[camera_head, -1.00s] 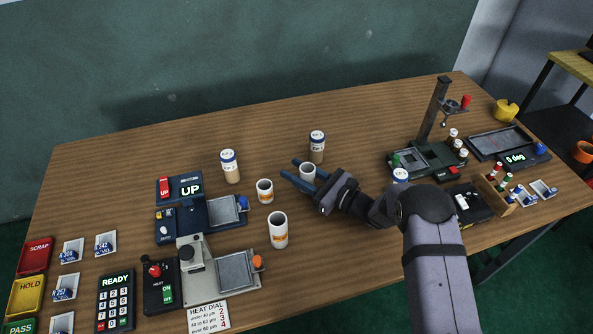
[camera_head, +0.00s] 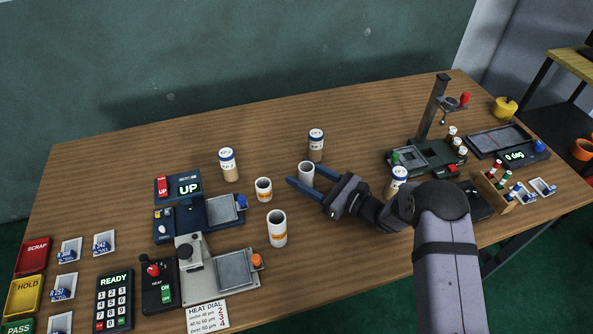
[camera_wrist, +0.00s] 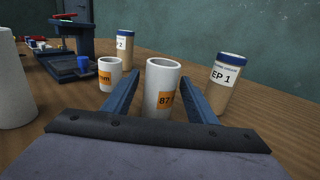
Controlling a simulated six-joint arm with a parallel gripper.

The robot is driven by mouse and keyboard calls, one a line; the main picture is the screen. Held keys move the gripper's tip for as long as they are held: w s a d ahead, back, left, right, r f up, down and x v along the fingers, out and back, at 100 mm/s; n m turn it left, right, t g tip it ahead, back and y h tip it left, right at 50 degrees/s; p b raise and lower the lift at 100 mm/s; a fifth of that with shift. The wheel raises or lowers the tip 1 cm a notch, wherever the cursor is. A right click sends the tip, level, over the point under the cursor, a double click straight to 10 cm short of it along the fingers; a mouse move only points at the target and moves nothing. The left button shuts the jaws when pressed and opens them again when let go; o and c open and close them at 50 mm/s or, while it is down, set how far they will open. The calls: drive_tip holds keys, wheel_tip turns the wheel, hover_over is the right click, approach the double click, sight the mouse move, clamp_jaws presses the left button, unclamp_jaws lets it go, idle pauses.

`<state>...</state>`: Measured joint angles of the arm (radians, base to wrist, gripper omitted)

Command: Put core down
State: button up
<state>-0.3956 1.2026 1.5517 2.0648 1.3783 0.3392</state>
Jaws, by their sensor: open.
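A white hollow core (camera_head: 306,174) stands upright on the wooden table. It also shows in the wrist view (camera_wrist: 161,90) with an orange label reading 87. My gripper (camera_head: 306,178) is open, its two blue fingers reaching along either side of this core. In the wrist view my gripper (camera_wrist: 158,92) shows gaps between the core and both fingers. Two more white cores with orange labels, a short one (camera_head: 264,190) and a taller one (camera_head: 277,229), stand to the left.
Brown jars with blue lids stand behind the core (camera_head: 316,146), to its left (camera_head: 229,165) and by my arm (camera_head: 397,182). The blue device (camera_head: 222,212) and heat station (camera_head: 237,270) are at left. A press stand (camera_head: 432,115) is at right. Table behind the jars is clear.

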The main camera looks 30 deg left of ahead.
drive_tip(key=d, duration=0.6)
drive_tip(key=s+d+b, duration=0.1)
drive_tip(key=d, duration=0.1)
drive_tip(key=shift+s+d, duration=0.1)
drive_tip(key=shift+d, duration=0.3)
